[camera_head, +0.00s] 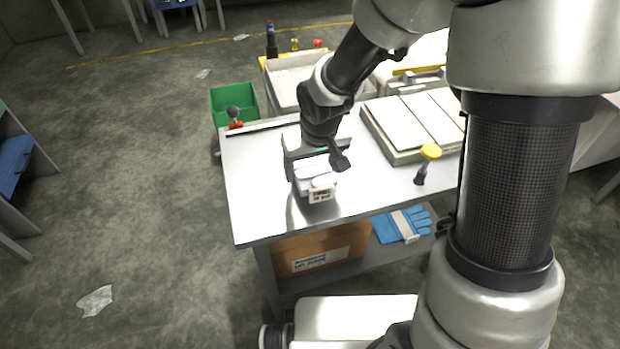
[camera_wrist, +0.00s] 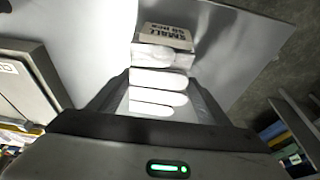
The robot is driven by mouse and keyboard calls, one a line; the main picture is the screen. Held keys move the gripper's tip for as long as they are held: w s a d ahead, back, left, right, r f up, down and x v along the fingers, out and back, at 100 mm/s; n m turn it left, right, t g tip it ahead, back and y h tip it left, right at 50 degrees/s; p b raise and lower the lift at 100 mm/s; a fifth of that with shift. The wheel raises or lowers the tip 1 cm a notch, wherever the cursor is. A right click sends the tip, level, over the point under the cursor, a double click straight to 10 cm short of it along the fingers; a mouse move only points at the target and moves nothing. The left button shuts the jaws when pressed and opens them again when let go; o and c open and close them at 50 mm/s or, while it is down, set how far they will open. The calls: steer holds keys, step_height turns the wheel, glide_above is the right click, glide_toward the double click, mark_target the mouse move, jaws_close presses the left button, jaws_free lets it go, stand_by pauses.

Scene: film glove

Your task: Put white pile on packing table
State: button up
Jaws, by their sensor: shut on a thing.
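A white pile (camera_head: 319,184), which looks like folded gloves with a printed band reading "SMALL", is at the left part of a light grey table (camera_head: 262,203). My gripper (camera_head: 312,176) comes down over it and is shut on it. In the wrist view the white pile (camera_wrist: 158,80) lies between the two fingers, with its labelled end beyond the fingertips. The pile is at or just above the tabletop; I cannot tell whether it touches. I cannot tell for sure whether this table is the packing table.
A grey flat case (camera_head: 405,125) and a yellow-topped knob (camera_head: 430,152) are on the right of the table. A green bin (camera_head: 234,100) stands at the back left. Blue gloves (camera_head: 402,226) and a cardboard box (camera_head: 318,250) are on the lower shelf. The table's front left is clear.

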mark_target(311, 173)
steer(key=shift+f+b, duration=0.5)
steer(key=shift+f, duration=1.2)
steer(key=shift+f, duration=0.2)
steer(key=o, duration=1.1)
steer(key=shift+o, duration=0.2)
steer(key=shift+r, duration=0.1)
